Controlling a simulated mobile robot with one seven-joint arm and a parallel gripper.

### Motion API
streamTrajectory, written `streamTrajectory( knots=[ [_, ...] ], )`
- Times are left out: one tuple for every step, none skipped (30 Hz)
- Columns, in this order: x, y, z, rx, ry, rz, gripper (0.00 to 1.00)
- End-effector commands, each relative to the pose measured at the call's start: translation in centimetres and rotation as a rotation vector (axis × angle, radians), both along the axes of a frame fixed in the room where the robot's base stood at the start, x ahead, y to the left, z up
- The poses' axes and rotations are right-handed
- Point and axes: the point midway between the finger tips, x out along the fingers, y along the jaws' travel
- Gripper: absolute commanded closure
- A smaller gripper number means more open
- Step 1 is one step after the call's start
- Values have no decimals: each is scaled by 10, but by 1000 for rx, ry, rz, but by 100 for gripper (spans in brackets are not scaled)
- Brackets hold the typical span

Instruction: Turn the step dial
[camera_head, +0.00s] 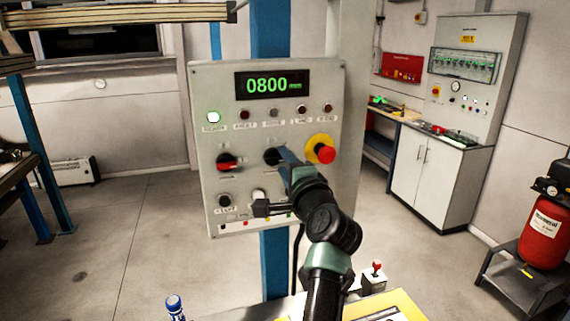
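A grey control panel (222,130) faces me on a blue post, with a green display reading 0800 at its top. A black round dial (271,157) is in the middle of the panel, partly hidden by my gripper. Its label is not readable, so I cannot tell for sure that it is the step dial. My gripper (285,156) is at this dial's right side, its tip overlapping the dial in the picture. I cannot tell whether it touches the dial or how far apart the fingers are.
A red-and-black selector (229,162) is left of the dial. A red emergency button on a yellow ring (324,151) is close on the right. Lower knobs (224,200) are near my wrist. Open floor lies left.

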Motion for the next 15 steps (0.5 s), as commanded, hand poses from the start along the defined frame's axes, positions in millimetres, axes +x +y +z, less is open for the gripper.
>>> streamTrajectory(
  knots=[
    [0, 0, 0, -1, 0, 0, 55],
    [0, 0, 0, -1, -1, 0, 55],
    [0, 0, 0, -1, -1, 0, 55],
    [0, 0, 0, -1, -1, 0, 55],
    [0, 0, 0, -1, -1, 0, 55],
    [-1, 0, 0, -2, -1, 0, 55],
    [-2, -1, 0, -2, -1, 0, 55],
    [-3, -1, 0, -2, -1, 0, 55],
    [-6, -2, -1, -2, -1, 0, 55],
    [-8, -3, -1, -3, -2, -1, 55],
    [-11, -3, -2, -2, -3, -1, 55],
    [-15, -4, -2, -2, -3, -1, 55],
    [-18, -5, -2, -2, -3, -1, 55],
    [-22, -6, -3, -2, -3, -1, 55],
    [-28, -8, -3, -2, -3, -2, 55]
  ],
)
